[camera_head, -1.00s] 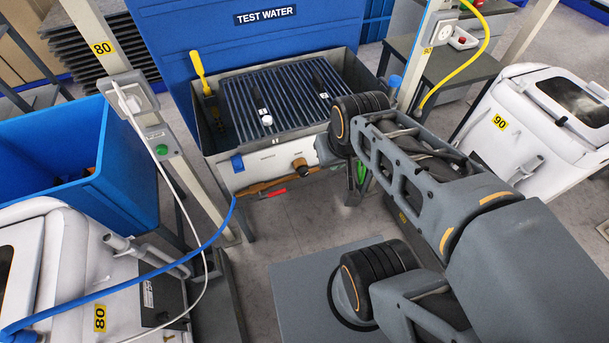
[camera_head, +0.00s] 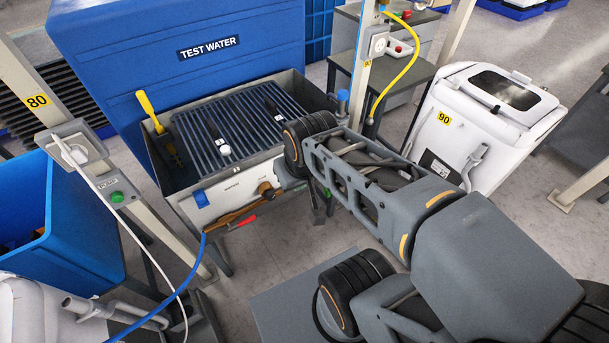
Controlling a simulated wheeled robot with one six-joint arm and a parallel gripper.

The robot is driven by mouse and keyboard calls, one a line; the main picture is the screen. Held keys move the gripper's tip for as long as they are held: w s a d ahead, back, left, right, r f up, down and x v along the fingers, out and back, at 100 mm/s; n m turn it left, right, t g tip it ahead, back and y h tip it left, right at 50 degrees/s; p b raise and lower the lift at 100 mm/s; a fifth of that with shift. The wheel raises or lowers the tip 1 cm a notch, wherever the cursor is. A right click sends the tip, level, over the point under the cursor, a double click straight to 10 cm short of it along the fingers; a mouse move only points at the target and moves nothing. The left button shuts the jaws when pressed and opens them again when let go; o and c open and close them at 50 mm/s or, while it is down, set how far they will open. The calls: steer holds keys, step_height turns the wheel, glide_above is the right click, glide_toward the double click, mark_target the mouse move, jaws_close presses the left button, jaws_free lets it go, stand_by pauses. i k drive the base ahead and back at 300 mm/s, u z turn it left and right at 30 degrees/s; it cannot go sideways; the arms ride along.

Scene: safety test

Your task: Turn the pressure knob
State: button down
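The likely pressure knob (camera_head: 265,188) is a small brown round knob on the white front panel (camera_head: 235,186) of the grey test basin. My arm reaches in from the right. Its end, where my gripper (camera_head: 287,176) is, shows as a grey part just right of the knob, below the dark wrist joint. In the picture it borders the knob; I cannot tell whether they touch. My fingers cannot be made out, so their opening is unclear.
The basin (camera_head: 155,155) has a dark slatted rack and a yellow-handled tool (camera_head: 150,110). A red-handled tool (camera_head: 243,221) hangs below the panel. A blue hose (camera_head: 180,283) runs from the panel. Posts stand either side, with a white machine (camera_head: 480,115) at right.

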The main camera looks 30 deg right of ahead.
mark_target(269, 195)
steer(key=k, duration=1.15)
steer(key=z, duration=0.5)
steer(key=i, duration=0.45)
steer(key=u, duration=0.2)
steer(key=k, duration=1.2)
steer(key=u, duration=0.7)
steer(key=i, duration=1.7)
steer(key=z, duration=0.45)
